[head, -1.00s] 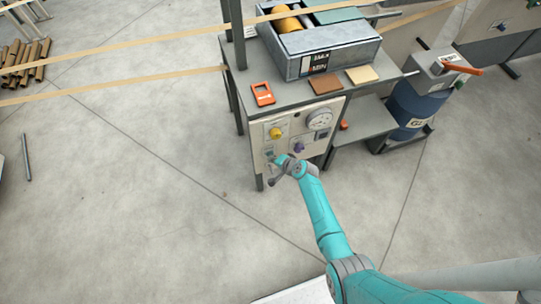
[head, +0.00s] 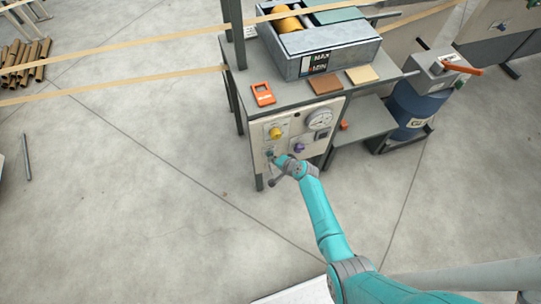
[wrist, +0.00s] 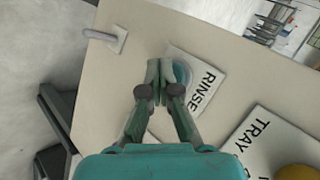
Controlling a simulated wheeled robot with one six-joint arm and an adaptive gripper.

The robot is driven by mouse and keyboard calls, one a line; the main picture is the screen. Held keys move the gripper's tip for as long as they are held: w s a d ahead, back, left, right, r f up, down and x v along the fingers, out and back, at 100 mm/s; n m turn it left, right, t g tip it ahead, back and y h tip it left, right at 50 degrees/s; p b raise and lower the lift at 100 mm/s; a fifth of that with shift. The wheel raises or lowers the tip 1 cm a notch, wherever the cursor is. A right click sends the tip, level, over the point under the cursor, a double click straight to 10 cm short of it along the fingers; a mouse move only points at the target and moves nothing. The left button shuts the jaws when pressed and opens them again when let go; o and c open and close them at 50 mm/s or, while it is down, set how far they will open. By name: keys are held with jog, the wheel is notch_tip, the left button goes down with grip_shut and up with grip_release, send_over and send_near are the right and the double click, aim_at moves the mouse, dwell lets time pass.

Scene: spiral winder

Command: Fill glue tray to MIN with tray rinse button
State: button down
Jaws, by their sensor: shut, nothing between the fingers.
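The glue tray (head: 345,58) is a grey metal box on top of the machine cabinet, with a gauge marked MAX and MIN (head: 318,62) on its front. The glue level cannot be made out. My gripper (wrist: 160,76) is shut and empty, with its fingertips at the cabinet's front panel. A blue round button (wrist: 183,74) beside a RINSE label (wrist: 207,92) is partly hidden behind the fingers. I cannot tell whether the fingertips touch it. In the head view my gripper (head: 274,160) is at the panel's lower left.
The panel also carries a yellow knob (head: 275,133), a purple knob (head: 299,147), a dial gauge (head: 319,119) and a small lever (wrist: 104,38). A TRAY label (wrist: 262,133) is at lower right in the wrist view. A blue drum (head: 412,106) stands right.

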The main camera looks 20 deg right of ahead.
jog(key=shift+s, duration=0.7)
jog(key=shift+s, duration=2.5)
jog(key=shift+s, duration=0.15)
dwell(0.3)
jog(key=s, duration=0.3)
jog(key=shift+s, duration=0.25)
jog(key=w, duration=0.8)
jog(key=shift+w, duration=0.4)
jog(key=shift+w, duration=0.2)
dwell(1.2)
